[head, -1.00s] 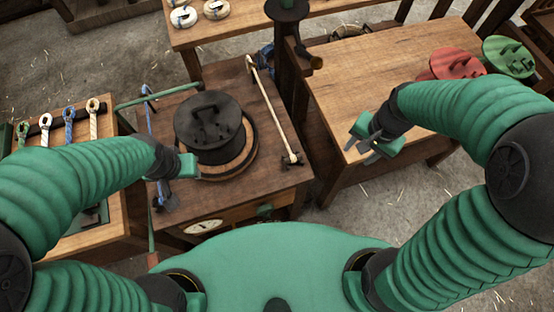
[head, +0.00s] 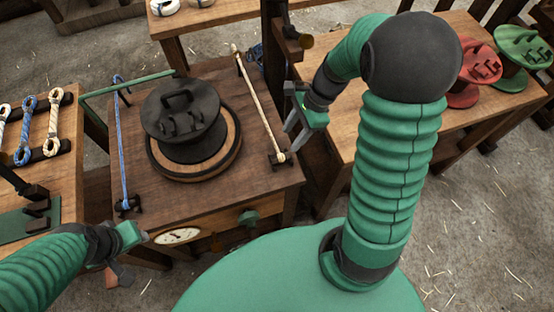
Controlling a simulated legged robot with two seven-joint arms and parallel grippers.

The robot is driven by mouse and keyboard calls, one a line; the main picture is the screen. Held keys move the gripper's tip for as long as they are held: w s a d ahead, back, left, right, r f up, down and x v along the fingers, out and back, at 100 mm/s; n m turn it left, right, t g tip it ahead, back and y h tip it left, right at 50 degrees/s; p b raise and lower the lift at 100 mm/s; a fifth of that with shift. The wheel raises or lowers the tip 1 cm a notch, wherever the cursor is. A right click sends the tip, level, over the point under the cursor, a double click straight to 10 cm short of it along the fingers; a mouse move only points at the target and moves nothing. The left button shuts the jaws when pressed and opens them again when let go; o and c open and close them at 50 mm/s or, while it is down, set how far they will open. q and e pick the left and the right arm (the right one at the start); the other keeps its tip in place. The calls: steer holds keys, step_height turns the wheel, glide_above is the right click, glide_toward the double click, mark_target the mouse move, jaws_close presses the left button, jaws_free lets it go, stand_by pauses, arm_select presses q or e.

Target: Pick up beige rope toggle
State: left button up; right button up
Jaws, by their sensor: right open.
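A beige knotted rope piece (head: 54,127), looped at both ends, lies on the rack at the left; it looks like a toggle. A longer beige rope (head: 258,100) is stretched along the right side of the middle table, with a pale knob at its near end. My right gripper (head: 291,131) is open and empty, just right of that rope's near end and apart from it. My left gripper (head: 141,236) is low at the left, near the middle table's front left corner; its jaws are too unclear to judge.
A black lidded pot (head: 188,115) stands on the middle table (head: 215,200). A blue rope (head: 121,145) runs along its left side. A blue rope piece (head: 25,128) lies beside the beige one. Red (head: 476,68) and green (head: 524,50) lidded things stand at right.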

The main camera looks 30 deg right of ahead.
mark_target(283, 155)
steer(key=x, duration=0.3)
steer(key=shift+d+f+b, duration=0.15)
steer(key=shift+f+b, duration=0.15)
steer(key=shift+f, duration=0.45)
steer(key=x, duration=0.1)
steer(key=b+x, duration=0.2)
steer(key=x, duration=0.1)
steer(key=shift+s+f, duration=0.15)
steer(key=shift+s, duration=0.15)
steer(key=shift+w+a+f, duration=0.1)
steer(key=shift+a+f, duration=0.1)
steer(key=shift+a, duration=0.2)
steer(key=shift+r, duration=0.1)
steer(key=shift+c, duration=0.7)
steer(key=c, duration=0.7)
jaws_close()
